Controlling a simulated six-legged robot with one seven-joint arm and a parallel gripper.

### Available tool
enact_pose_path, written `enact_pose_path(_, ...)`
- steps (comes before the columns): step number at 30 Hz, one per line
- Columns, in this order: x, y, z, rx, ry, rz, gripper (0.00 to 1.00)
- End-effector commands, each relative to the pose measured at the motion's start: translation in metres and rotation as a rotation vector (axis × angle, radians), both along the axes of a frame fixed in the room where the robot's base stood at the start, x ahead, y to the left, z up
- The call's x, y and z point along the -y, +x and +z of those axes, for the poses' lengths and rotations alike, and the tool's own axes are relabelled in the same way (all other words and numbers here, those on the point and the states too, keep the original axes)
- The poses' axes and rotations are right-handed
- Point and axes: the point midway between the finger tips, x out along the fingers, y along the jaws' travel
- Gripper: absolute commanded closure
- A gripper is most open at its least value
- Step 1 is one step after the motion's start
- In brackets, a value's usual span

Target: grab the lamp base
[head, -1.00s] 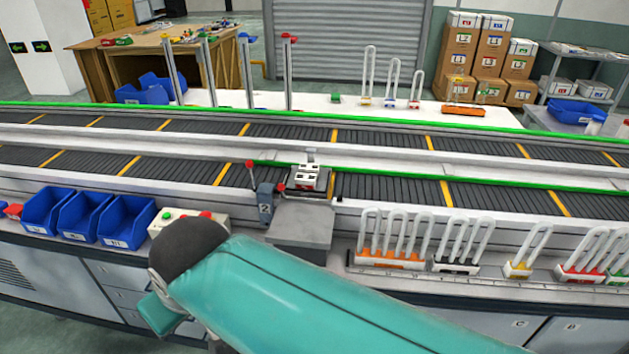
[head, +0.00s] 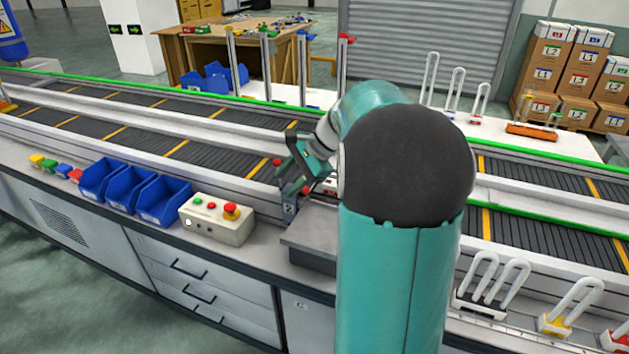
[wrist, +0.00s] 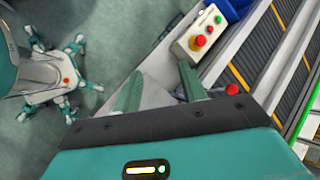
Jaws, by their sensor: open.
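My gripper (head: 297,172) is above the near conveyor beside the grey stop station in the head view. In the wrist view its two teal fingers (wrist: 158,80) are spread with nothing between them. A white block with red parts, which may be the lamp base, sat at this station earlier. It is now largely hidden behind my arm in the head view, and I cannot tell it clearly in the wrist view. Small coloured blocks (head: 55,168) lie on the bench at the left. U-tube lamps on coloured bases (head: 490,285) stand at the right front.
Blue bins (head: 130,190) and a button box (head: 216,218) line the bench's front edge. A red-knobbed lever shows near my fingers in the wrist view (wrist: 232,89). A grey platform (head: 312,240) lies before the conveyor. Upright posts (head: 267,70) stand behind the belts.

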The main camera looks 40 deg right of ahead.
Motion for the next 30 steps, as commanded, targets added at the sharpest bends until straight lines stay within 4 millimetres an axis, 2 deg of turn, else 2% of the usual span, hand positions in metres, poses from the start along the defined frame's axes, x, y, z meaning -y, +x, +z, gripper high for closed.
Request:
enact_pose_path(1, 0.028, 0.006, -0.012, -0.012, 0.069, -0.079, 0.58)
enact_pose_path(4, 0.079, 0.013, -0.030, -0.021, 0.211, -0.232, 0.58)
enact_pose_path(7, 0.134, 0.012, -0.051, -0.021, 0.355, -0.382, 0.58)
enact_pose_path(12, 0.222, -0.007, -0.090, -0.001, 0.587, -0.601, 0.58)
enact_pose_path(15, 0.258, -0.021, -0.107, 0.017, 0.688, -0.688, 0.58)
enact_pose_path(18, 0.280, -0.032, -0.117, 0.030, 0.748, -0.739, 0.58)
enact_pose_path(21, 0.287, -0.033, -0.122, 0.035, 0.773, -0.756, 0.58)
enact_pose_path(25, 0.280, -0.019, -0.129, 0.034, 0.775, -0.756, 0.58)
enact_pose_path(30, 0.265, 0.009, -0.142, 0.032, 0.774, -0.753, 0.58)
